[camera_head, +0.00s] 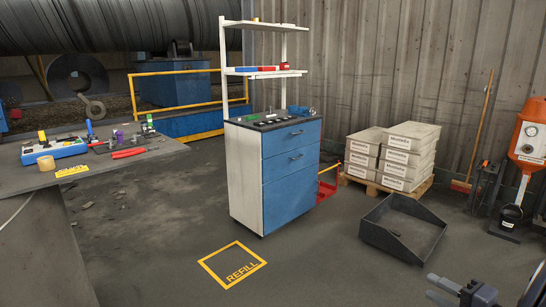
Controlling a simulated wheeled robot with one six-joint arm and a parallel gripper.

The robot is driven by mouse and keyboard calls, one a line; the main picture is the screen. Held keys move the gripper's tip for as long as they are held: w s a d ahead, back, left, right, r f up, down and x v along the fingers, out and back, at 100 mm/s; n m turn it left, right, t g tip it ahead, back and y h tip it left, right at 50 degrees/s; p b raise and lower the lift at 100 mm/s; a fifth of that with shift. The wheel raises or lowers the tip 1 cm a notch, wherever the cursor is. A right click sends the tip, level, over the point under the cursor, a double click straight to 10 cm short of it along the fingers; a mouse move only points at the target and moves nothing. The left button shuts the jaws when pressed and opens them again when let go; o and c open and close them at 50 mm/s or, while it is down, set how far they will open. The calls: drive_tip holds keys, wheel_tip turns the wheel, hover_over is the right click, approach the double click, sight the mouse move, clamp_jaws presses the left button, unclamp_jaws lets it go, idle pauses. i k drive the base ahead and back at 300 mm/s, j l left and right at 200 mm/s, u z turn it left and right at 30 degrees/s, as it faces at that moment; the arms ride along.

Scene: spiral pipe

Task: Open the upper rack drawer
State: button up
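The rack (244,180) is a white cabinet with blue fronts, standing on the floor near the middle of the head view. Its upper drawer (278,142) is the top blue front, with a small handle (297,133) near its upper edge. It looks shut, flush with the front below. A second blue front (280,166) with its own handle lies under it, and a taller blue panel (290,205) is at the bottom. My gripper (430,286) is at the bottom right edge, far from the rack. Its two dark fingers are apart with nothing visible between them.
A dark open bin (403,238) lies on the floor right of the rack. Boxes (406,157) sit on a pallet behind it. A workbench (30,176) with tools stands at left. The floor before the rack, with a yellow REFILL marking (232,265), is clear.

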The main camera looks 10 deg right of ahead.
sight(278, 141)
drive_tip(key=i, duration=1.7)
drive_tip(key=i+z, duration=0.1)
drive_tip(key=i, duration=0.75)
drive_tip(key=i+j, duration=0.15)
drive_tip(key=i, duration=0.7)
drive_tip(key=i+j+z, duration=0.1)
drive_tip(key=i, duration=0.75)
